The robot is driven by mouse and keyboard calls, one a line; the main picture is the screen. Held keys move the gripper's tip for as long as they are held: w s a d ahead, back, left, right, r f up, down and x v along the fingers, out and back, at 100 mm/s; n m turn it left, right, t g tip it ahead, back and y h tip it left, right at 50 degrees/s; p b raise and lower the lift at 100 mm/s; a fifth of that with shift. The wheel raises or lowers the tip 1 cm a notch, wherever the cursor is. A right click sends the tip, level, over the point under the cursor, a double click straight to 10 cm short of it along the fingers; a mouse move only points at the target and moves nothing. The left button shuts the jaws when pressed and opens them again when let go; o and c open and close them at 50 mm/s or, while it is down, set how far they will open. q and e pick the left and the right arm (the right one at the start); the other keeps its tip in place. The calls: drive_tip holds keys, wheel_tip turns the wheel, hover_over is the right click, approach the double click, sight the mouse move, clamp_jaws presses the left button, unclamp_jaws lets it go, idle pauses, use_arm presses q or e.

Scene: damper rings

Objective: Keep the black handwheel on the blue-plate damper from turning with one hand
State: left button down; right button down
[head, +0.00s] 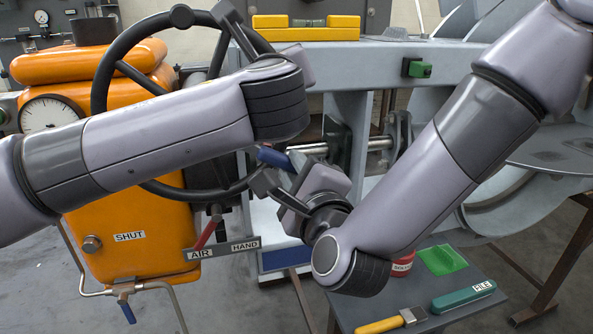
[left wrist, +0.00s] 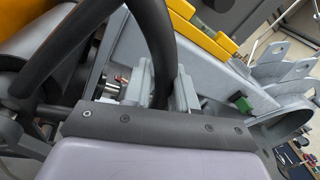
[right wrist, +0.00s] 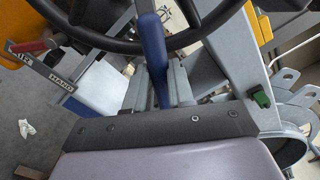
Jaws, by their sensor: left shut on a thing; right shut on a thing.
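The black handwheel (head: 105,75) stands on the front of the orange actuator (head: 150,215), partly hidden behind my left arm. My left gripper (head: 240,38) is shut on its rim at the upper right. In the left wrist view the black rim (left wrist: 158,45) runs down between the fingers. My right gripper (head: 280,175) is shut on a blue handle (head: 272,157), just right of the wheel's lower rim. The blue handle (right wrist: 153,50) also shows in the right wrist view. A blue plate (head: 285,258) sits low on the pale housing.
A red lever (head: 208,230) stands by the AIR/HAND plate (head: 225,248). A small table (head: 470,290) at lower right holds a file (head: 462,297), a yellow-handled tool (head: 390,323), a green pad (head: 442,260) and a red tin (head: 400,268). A grey duct frame fills the right side.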

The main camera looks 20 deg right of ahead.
drive_tip(key=shift+r, duration=0.1)
drive_tip(key=shift+s, duration=0.8)
drive_tip(key=shift+w, duration=0.75)
idle(1.0)
drive_tip(key=shift+s, duration=0.75)
drive_tip(key=shift+w, duration=0.5)
idle(0.5)
drive_tip(key=shift+w, duration=0.3)
drive_tip(key=shift+s, duration=2.5)
drive_tip(key=shift+a, duration=0.1)
